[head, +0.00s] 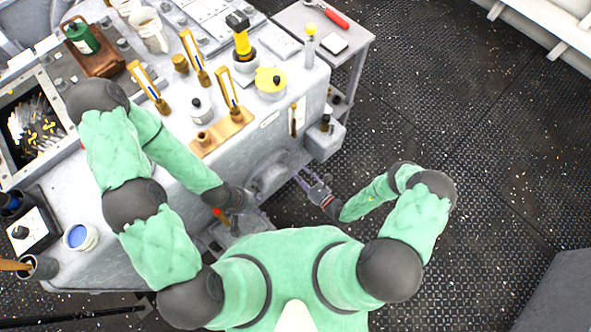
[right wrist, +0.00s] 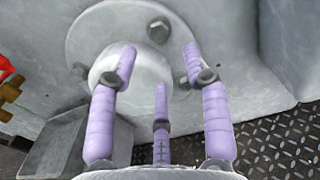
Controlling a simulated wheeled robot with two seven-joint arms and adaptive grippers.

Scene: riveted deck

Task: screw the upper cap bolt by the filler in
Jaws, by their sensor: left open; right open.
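A grey round flange (right wrist: 90,38) with a raised round boss (right wrist: 130,66) is on the machine's side in the right wrist view. A hex bolt (right wrist: 158,29) is at its upper edge; how far it stands out is unclear. Other bolts sit left (right wrist: 80,71) and right (right wrist: 183,81). I cannot tell which part is the filler. My right gripper (right wrist: 158,75) is open and empty, its lavender fingers spread before the boss, below the upper bolt. It also shows in the head view (head: 305,180). My left gripper (head: 254,208) is open beside the machine's side, its fingers partly hidden.
The machine top (head: 280,107) holds brass-framed gauges, a yellow-lidded pot (head: 270,82) and a green bottle (head: 81,38). A side table (head: 352,45) holds a red-handled tool (head: 328,14). Red and brass fittings (right wrist: 8,88) are left of the flange. Deck at right is clear.

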